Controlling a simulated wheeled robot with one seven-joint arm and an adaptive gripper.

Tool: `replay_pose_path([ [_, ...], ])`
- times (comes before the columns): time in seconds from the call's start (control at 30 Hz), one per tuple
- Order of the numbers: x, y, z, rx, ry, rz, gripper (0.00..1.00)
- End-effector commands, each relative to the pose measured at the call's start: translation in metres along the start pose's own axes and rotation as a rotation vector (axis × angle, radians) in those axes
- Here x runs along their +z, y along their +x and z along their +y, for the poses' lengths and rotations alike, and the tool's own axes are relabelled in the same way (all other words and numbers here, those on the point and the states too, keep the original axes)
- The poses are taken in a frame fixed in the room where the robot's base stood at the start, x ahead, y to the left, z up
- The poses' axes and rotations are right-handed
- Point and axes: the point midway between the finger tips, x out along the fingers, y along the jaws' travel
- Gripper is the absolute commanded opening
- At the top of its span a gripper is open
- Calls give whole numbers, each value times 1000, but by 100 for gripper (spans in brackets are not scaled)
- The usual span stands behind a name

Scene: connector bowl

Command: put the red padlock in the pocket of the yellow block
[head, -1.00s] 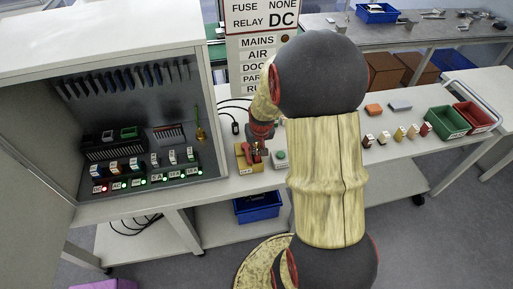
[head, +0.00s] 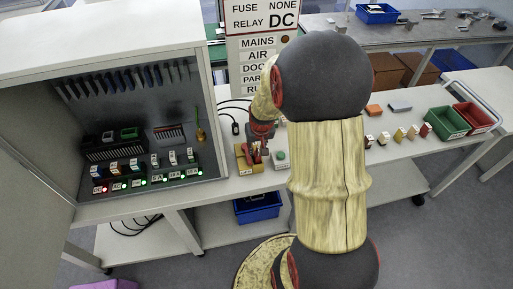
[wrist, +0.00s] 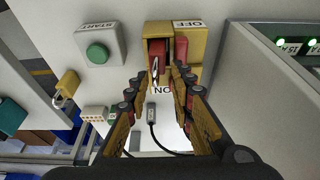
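The yellow block (wrist: 188,30) with OFF and ON labels lies ahead of my fingers in the wrist view. In the head view the block (head: 243,164) sits on the bench, partly behind my gripper. A red body with a grey metal loop, seemingly the red padlock (wrist: 157,47), is in the block's left recess. Another red part (wrist: 181,48) stands beside it on the right. My gripper (wrist: 158,72) has its fingers apart around the loop, with visible gaps on both sides. How deep the padlock sits is hard to tell.
A START box with a green button (wrist: 97,53) stands left of the block in the wrist view. The grey cabinet (head: 150,80) stands close to the block. Green (head: 445,121) and red (head: 473,115) bins are at the right.

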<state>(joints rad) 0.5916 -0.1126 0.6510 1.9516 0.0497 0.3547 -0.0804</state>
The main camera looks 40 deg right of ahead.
Motion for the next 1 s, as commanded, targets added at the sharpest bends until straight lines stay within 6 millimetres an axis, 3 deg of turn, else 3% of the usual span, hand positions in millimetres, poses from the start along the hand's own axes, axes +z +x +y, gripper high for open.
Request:
replay_pose_path([
  [0.4, -1, -85, 0, 1, 0, 4, 24],
  [0.67, 0, -111, -2, -1, -4, 5, 24],
  [0.77, 1, -131, -19, -11, -38, 19, 24],
  [0.87, 12, -171, -54, -36, -112, 49, 24],
  [1.0, 52, -243, -110, -89, -256, 102, 24],
])
